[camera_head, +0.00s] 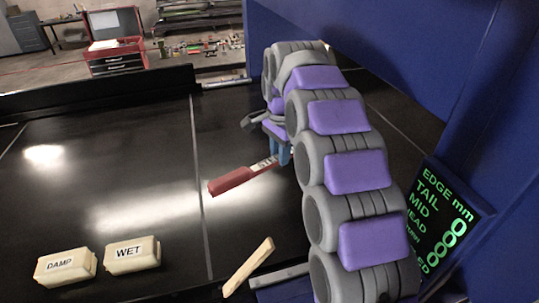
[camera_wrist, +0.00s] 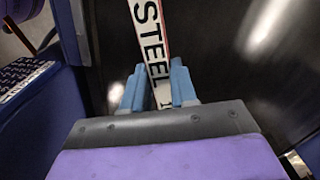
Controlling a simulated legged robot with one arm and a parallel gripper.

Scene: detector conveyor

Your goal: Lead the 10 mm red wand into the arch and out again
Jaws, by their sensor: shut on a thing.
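The red wand (camera_head: 230,181) has a white label strip; in the wrist view the label (camera_wrist: 149,32) reads "STEEL 1", its last part hidden. My gripper (camera_head: 279,154) is shut on the labelled part, and its blue fingers (camera_wrist: 158,88) flank the strip. The wand's red end points left and toward the viewer, over the black belt. The blue arch (camera_head: 400,48) spans the top right, with a post at the right. My arm hides part of the opening, and I cannot tell whether any of the wand is inside it.
Blocks marked DAMP (camera_head: 65,267) and WET (camera_head: 132,255) sit at the front left. A wooden stick (camera_head: 248,267) lies at the front middle. A green-lettered display (camera_head: 437,220), showing zeros, stands at right.

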